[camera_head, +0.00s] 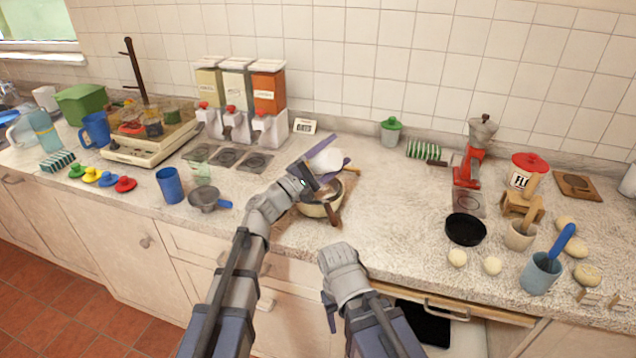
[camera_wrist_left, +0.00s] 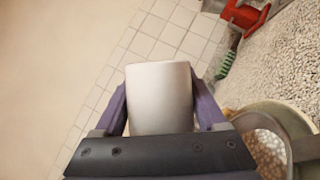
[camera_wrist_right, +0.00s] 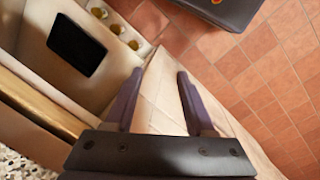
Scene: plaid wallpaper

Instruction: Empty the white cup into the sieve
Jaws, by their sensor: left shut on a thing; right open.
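The white cup (camera_head: 326,160) is between the fingers of my left gripper (camera_head: 330,165), which is shut on it. It is tilted above the far side of a cream bowl (camera_head: 312,210). The cup (camera_wrist_left: 160,95) fills the middle of the left wrist view; its inside is hidden. The sieve (camera_wrist_left: 268,150) appears to rest in the bowl, with small grainy pieces showing in it at the lower right of that view. A brown handle (camera_head: 332,214) sticks out toward the counter's front. My right gripper (camera_wrist_right: 160,80) is open and empty, in front of the counter.
A grey pan-like vessel with a blue handle (camera_head: 203,198) and a blue cup (camera_head: 170,184) stand left of the bowl. Dispensers (camera_head: 235,95) stand behind. A black dish (camera_head: 465,229) lies to the right. The counter between bowl and dish is clear. A drawer (camera_head: 450,305) is open below.

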